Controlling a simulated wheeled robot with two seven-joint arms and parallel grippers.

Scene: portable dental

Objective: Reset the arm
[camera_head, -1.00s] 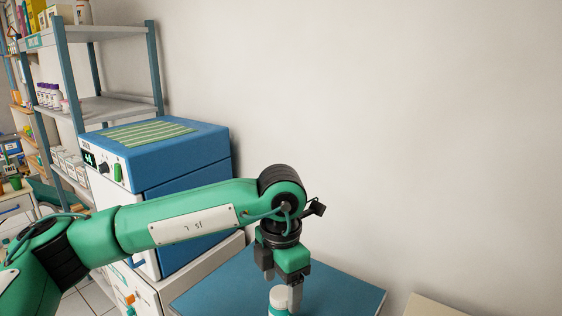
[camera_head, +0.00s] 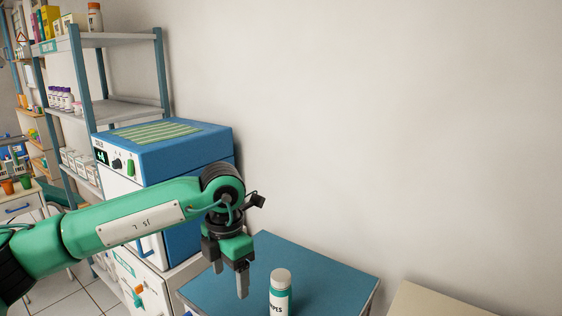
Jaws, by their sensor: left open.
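My left arm comes in from the left, and its gripper (camera_head: 231,281) points down over the left part of the blue-topped table. The gripper is open and empty, with its fingers apart from the bottle. A white-capped bottle with a teal label (camera_head: 280,294) stands upright on the table, to the right of the gripper. The bottle's lower end is cut off by the picture's bottom edge. My right gripper is not in view.
The blue tabletop (camera_head: 325,275) is clear around the bottle. A blue and white cabinet-like machine (camera_head: 185,150) stands behind my arm. A shelf rack (camera_head: 120,110) with bottles and boxes is at the left. A beige surface (camera_head: 435,302) lies at the lower right.

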